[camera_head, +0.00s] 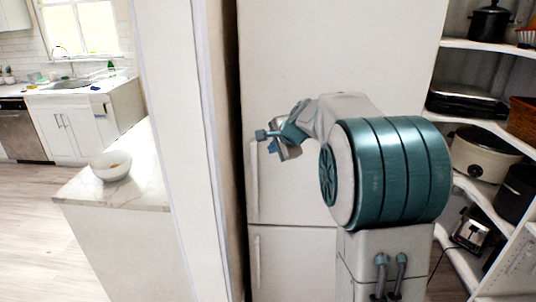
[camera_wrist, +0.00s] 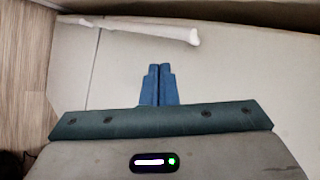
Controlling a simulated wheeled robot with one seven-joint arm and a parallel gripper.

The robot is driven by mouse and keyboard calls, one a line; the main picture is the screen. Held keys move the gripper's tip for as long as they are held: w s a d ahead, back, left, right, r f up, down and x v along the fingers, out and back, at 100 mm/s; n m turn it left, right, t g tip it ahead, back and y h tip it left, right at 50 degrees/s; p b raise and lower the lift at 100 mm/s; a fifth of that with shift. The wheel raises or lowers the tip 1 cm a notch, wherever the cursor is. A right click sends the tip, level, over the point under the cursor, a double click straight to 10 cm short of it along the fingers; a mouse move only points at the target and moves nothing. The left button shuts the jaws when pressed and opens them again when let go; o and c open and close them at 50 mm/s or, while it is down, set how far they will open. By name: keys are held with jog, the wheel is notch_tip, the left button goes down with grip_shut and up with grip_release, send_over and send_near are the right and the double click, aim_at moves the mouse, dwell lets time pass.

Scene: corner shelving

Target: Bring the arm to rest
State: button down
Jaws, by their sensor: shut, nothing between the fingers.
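My gripper (camera_wrist: 158,85) shows in the wrist view as two blue fingers pressed together, with nothing between them. In the head view my gripper (camera_head: 272,147) is small and partly hidden by my own wrist, in front of a tall pale fridge (camera_head: 290,60). The fridge's upper handle (camera_head: 254,185) is just below and left of my gripper. In the wrist view a white handle (camera_wrist: 140,27) lies beyond the fingertips, apart from them. My arm is folded in front of the fridge, and its large teal link hides part of the fridge's right side.
Corner shelves (camera_head: 480,47) at the right hold a black pot (camera_head: 490,22), a slow cooker (camera_head: 482,155) and a toaster (camera_head: 471,232), close to my arm. A pale wall edge (camera_head: 180,130) stands left of the fridge. Beyond it, a white bowl (camera_head: 111,166) sits on a counter (camera_head: 85,190).

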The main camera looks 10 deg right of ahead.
jog(key=s+a+n+g, duration=0.3)
jog(key=s+n, duration=0.4)
jog(key=s, duration=1.2)
jog(key=s+f+n+g+h, duration=0.1)
jog(key=s+f+n, duration=0.3)
jog(key=s, duration=0.5)
jog(key=s+f+n+g+h, duration=0.1)
jog(key=s+f+n, duration=0.2)
jog(key=s, duration=0.7)
notch_tip(320, 180, down, 2)
jog(key=shift+d+f+n+g+h, duration=0.1)
jog(key=shift+d+n+g+h, duration=0.3)
jog(key=shift+d, duration=0.05)
